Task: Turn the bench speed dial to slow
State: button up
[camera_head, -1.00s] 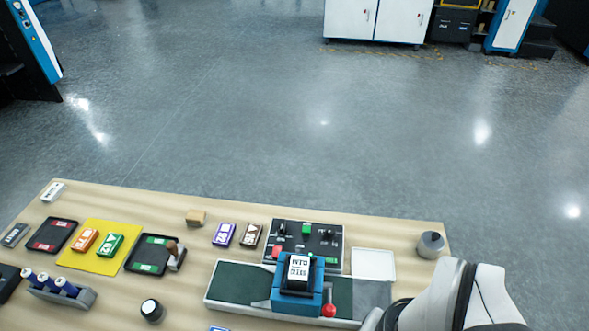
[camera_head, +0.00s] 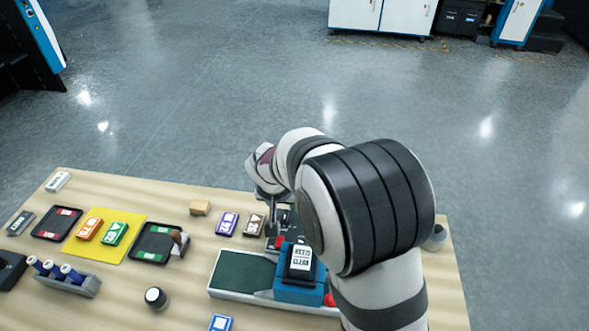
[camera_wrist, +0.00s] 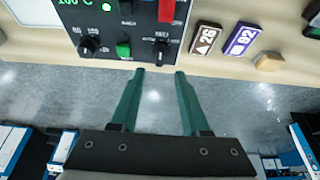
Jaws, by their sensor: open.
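The control panel (camera_wrist: 125,35) fills the top of the wrist view. It carries two black knobs. The left knob (camera_wrist: 88,46) has numbers such as 80 and 100 around it. The right knob (camera_wrist: 161,50) has small labels I cannot read surely, so I cannot confirm which is the speed dial. My gripper (camera_wrist: 160,72) is open and empty; its green fingertips point at the panel's near edge in this view, with the right knob in line between them, apart from it. In the head view my arm hides most of the panel (camera_head: 271,228).
A green button (camera_wrist: 123,49) sits between the knobs, and a red one (camera_wrist: 167,10) is above. Brown (camera_wrist: 206,38) and purple (camera_wrist: 241,38) blocks and a wooden block (camera_wrist: 268,61) lie beside the panel. A blue press (camera_head: 298,292) stands close to my arm.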

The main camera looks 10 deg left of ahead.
aim_at(286, 213)
jog(key=x, duration=0.5)
jog(key=shift+w+f, duration=0.1)
jog(key=shift+f, duration=0.25)
grip_shut()
